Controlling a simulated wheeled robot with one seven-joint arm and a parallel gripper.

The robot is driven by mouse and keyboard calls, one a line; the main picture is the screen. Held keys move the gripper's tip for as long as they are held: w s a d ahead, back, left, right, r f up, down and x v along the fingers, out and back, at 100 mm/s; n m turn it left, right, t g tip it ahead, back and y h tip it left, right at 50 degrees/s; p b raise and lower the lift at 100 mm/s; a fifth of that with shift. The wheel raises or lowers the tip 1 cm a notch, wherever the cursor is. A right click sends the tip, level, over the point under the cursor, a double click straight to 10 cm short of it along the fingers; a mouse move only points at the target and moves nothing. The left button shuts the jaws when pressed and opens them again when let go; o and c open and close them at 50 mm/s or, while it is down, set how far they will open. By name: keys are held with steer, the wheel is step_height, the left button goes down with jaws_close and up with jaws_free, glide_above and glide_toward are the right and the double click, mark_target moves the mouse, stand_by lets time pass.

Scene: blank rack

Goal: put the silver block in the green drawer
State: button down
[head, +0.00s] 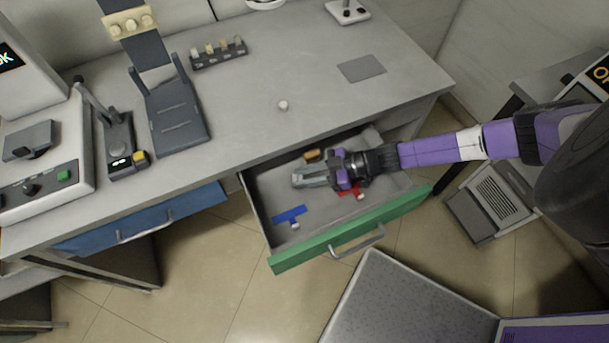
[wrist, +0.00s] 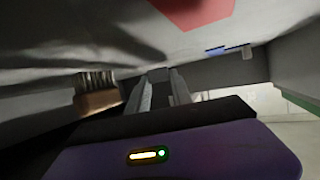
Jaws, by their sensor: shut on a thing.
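The green drawer (head: 350,233) is pulled out below the worktop, its inside facing up. My gripper (head: 298,179) is inside it, low over the floor, with the fingers pointing left. In the wrist view a small grey piece, the silver block (wrist: 158,74), shows between the fingertips (wrist: 159,84). The gripper is shut on it. In the head view the fingers mostly hide the block, and I cannot tell whether it touches the drawer floor.
The drawer also holds a brown brush-like item (head: 313,155), a red item (head: 350,191) and a blue item (head: 290,215). The worktop (head: 260,130) above carries a small white knob (head: 283,105) and a peg rack (head: 218,54).

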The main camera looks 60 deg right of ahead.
steer(key=c, duration=1.1)
jaws_free()
steer(key=shift+c, duration=0.2)
steer(key=shift+r, duration=0.1)
steer(key=shift+r+p, duration=0.3)
steer(key=shift+p, duration=0.1)
steer(key=v, duration=0.7)
steer(key=shift+s+d+r, duration=0.15)
steer(key=shift+s+r, duration=0.05)
